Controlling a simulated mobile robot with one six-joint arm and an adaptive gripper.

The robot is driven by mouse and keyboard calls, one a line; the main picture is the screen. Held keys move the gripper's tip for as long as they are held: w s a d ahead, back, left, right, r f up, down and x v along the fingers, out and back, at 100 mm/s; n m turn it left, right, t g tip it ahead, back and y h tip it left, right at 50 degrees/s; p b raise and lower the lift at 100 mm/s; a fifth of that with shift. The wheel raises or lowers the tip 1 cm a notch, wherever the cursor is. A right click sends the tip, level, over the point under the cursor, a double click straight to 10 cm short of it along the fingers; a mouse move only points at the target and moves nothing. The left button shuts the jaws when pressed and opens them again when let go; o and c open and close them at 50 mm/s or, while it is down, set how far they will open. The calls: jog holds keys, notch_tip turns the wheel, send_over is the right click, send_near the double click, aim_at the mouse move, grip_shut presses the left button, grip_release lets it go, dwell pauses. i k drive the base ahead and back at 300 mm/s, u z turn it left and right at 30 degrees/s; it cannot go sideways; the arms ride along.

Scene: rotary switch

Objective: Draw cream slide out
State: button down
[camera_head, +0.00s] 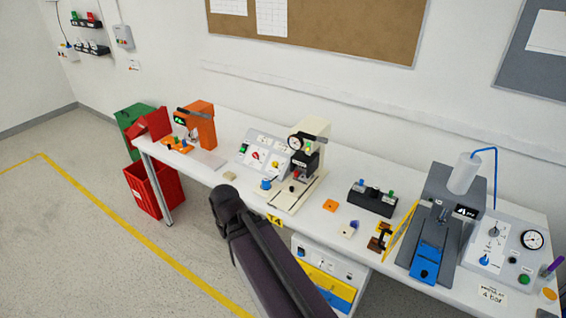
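A cream machine (307,133) with a round gauge and a dark head stands at the middle of the workbench (345,215). Its cream slide (282,199) appears as the low cream part at the machine's front, towards the bench's front edge; a small dark knob shows on it. I cannot tell how far out it is. A small red part sits under the dark head. My dark arm rises from the bottom, and its visible end is in front of the bench, left of the slide. My gripper cannot be made out.
A sloped control panel (258,153) and an orange machine (200,122) stand left of the cream machine. A black button box (372,198), small loose parts and a grey press with a blue slide (425,262) are to the right. A red bin (154,190) stands on the floor.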

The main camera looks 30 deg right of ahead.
aim_at(295, 189)
jog(key=z, duration=0.35)
jog(key=i, duration=0.3)
jog(key=z, duration=0.55)
